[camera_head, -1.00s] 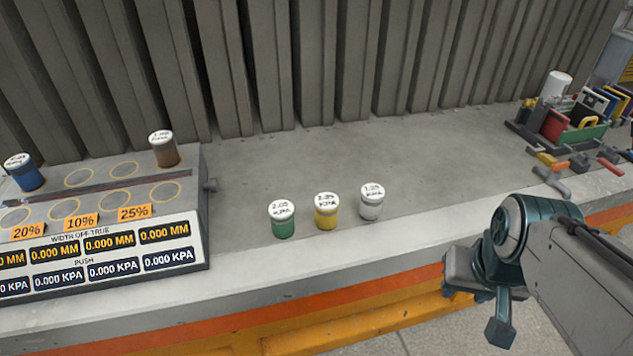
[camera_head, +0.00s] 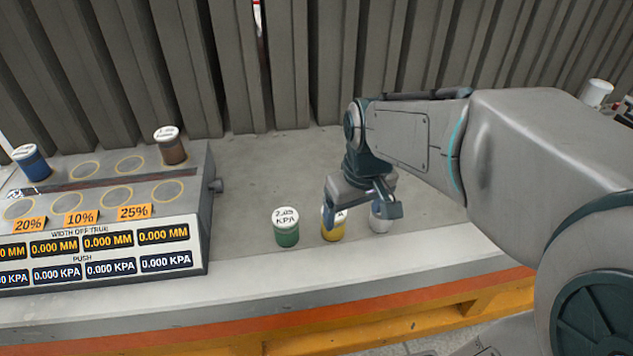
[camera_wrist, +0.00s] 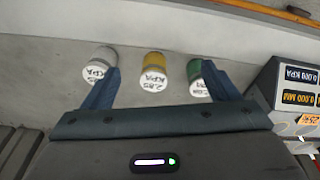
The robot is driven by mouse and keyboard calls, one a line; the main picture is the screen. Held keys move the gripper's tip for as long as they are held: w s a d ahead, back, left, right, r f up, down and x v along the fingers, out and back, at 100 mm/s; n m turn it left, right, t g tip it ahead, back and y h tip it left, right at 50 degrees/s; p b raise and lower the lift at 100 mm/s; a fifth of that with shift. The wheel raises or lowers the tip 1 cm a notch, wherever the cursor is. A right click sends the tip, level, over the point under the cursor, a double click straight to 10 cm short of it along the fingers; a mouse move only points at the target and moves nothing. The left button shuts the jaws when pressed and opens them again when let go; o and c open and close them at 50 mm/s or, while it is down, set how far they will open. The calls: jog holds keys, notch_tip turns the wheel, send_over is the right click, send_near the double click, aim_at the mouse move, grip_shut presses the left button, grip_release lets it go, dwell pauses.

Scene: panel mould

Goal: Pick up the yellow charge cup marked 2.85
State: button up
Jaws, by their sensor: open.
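The yellow charge cup (camera_head: 333,228) stands upright on the grey bench, its white lid partly hidden by my gripper in the head view. In the wrist view the yellow cup (camera_wrist: 153,74) shows a lid marked 2.85 KPA, between and beyond the two fingers. My gripper (camera_head: 362,212) is open and empty, above and close to the yellow and white cups. Its spread fingers (camera_wrist: 160,82) point towards the row of cups in the wrist view. I cannot tell the exact height of the fingertips over the lid.
A green cup (camera_head: 286,232) stands left of the yellow one, and a white cup (camera_head: 380,222) stands right of it, partly hidden. A panel box (camera_head: 190,230) with displays holds a blue cup (camera_head: 31,163) and a brown cup (camera_head: 170,146). Ribbed panels (camera_head: 285,70) line the back.

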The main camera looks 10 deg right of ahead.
aim_at(338, 231)
jog(key=w+f+n, duration=0.1)
jog(key=w, duration=0.3)
jog(key=w+f+n+g, duration=0.1)
jog(key=w+f+n, duration=0.1)
jog(key=w, duration=0.2)
jog(key=w+f+n, duration=0.1)
jog(key=w+f, duration=0.1)
jog(key=w, duration=0.3)
jog(key=shift+a+n+g, duration=0.15)
jog(key=shift+n+g, duration=0.25)
jog(key=shift+w+f, duration=0.3)
notch_tip(338, 231, down, 8)
jog(key=shift+f+p, duration=0.25)
jog(key=shift+p, duration=0.1)
jog(key=shift+s+f+p, duration=0.15)
jog(key=shift+f+p, duration=0.1)
jog(key=shift+f, duration=1.1)
jog(key=shift+s+f+p, duration=0.15)
jog(key=shift+f+p, duration=0.05)
jog(key=shift+f, duration=1.15)
jog(key=c, duration=1.3)
jog(key=shift+r, duration=0.1)
jog(key=shift+c, duration=0.2)
